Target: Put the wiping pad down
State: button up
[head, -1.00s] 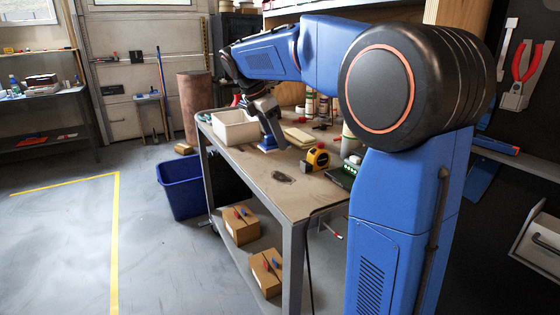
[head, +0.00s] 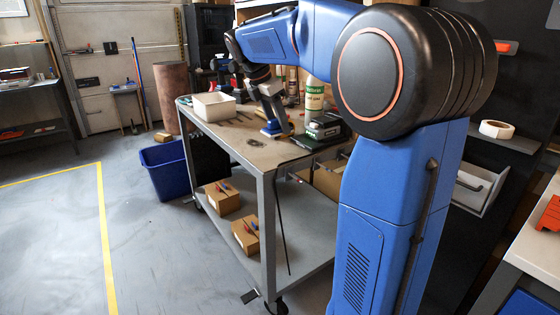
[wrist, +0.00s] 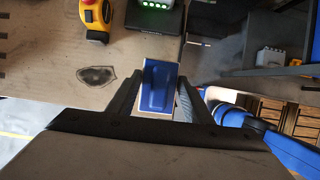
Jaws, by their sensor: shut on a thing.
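My gripper (wrist: 158,90) is shut on the wiping pad (wrist: 158,84), a blue block with a pale edge. In the head view, the pad (head: 271,132) is at the bottom of my gripper (head: 274,122), over the right part of the workbench top (head: 235,130). A dark smudge (head: 256,143) lies on the bench just in front of it. In the wrist view the smudge (wrist: 97,75) is left of the pad. I cannot tell whether the pad touches the bench.
A white bin (head: 213,107) stands at the bench's far left, and a green-labelled bottle (head: 314,92) at the back. A blue bin (head: 165,165) stands on the floor.

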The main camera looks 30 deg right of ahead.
aim_at(281, 158)
notch_tip(281, 158, down, 9)
jog(key=shift+f, duration=0.1)
dwell(0.4)
jog(key=shift+f, duration=0.3)
jog(key=o, duration=0.8)
jog(key=shift+o, duration=1.1)
jog(key=shift+f, duration=0.2)
jog(key=shift+r, duration=0.1)
jog(key=shift+a+r, duration=0.1)
jog(key=shift+r, duration=0.3)
jog(key=v, duration=1.2)
jog(key=shift+r, duration=0.1)
